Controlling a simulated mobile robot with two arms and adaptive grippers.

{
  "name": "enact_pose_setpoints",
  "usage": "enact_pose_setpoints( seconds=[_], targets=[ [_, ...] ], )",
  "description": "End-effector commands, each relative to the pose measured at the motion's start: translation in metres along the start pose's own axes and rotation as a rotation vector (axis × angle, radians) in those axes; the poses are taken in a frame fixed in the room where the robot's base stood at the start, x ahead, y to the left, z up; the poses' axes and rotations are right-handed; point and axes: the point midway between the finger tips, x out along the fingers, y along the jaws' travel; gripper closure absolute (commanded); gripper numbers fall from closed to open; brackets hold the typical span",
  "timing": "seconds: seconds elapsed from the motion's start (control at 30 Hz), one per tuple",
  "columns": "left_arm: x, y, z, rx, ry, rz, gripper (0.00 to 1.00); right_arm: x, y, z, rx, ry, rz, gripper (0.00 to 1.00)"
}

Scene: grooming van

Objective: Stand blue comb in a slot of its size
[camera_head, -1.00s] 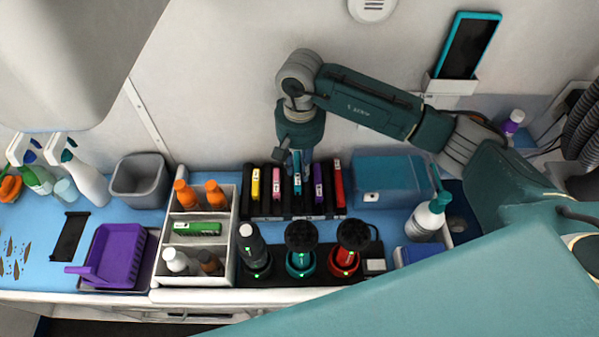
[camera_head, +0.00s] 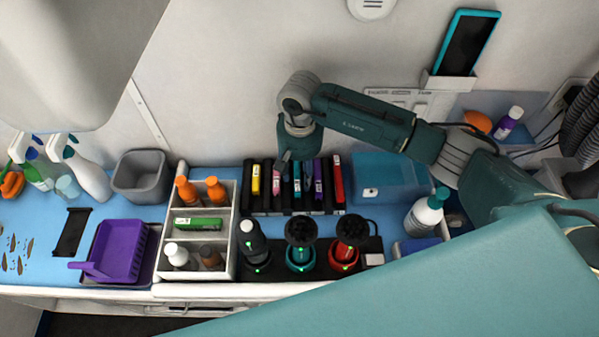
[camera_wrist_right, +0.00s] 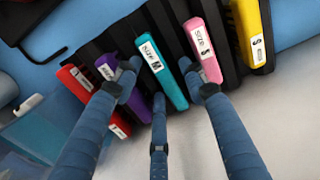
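The blue comb, teal-blue with a white size label, stands in the black slotted rack (camera_head: 262,212) between the pink and purple combs. It shows in the head view (camera_head: 297,184) and in the right wrist view (camera_wrist_right: 163,75). My right gripper (camera_wrist_right: 160,75) is open above the rack, its fingers spread on both sides of the blue comb, with gaps to it. One fingertip lies near the purple comb (camera_wrist_right: 117,75), the other near the pink comb (camera_wrist_right: 203,50). In the head view the right gripper (camera_head: 284,164) hangs just behind the comb tops. My left gripper is not in view.
Yellow (camera_head: 256,180) and red (camera_head: 338,178) combs stand at the rack's ends. Upright clippers (camera_head: 300,245) stand in front. A white bottle organiser (camera_head: 232,250) is to the left, a blue translucent box (camera_head: 388,180) to the right. The wall is close behind.

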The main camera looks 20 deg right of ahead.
Motion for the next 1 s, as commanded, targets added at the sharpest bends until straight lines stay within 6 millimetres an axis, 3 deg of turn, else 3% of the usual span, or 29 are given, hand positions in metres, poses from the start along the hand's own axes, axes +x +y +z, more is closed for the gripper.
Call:
enact_pose_setpoints(
  seconds=[0.37, 0.8, 1.0],
  targets=[
    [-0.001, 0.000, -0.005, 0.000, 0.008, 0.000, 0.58, -0.008, 0.000, -0.001, -0.001, 0.003, -0.001, 0.58],
    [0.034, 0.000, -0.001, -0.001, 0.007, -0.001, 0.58, -0.095, 0.000, -0.001, 0.000, 0.005, -0.002, 0.58],
    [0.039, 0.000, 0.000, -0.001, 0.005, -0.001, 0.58, -0.118, 0.000, 0.000, 0.000, 0.001, -0.001, 0.58]
  ],
)
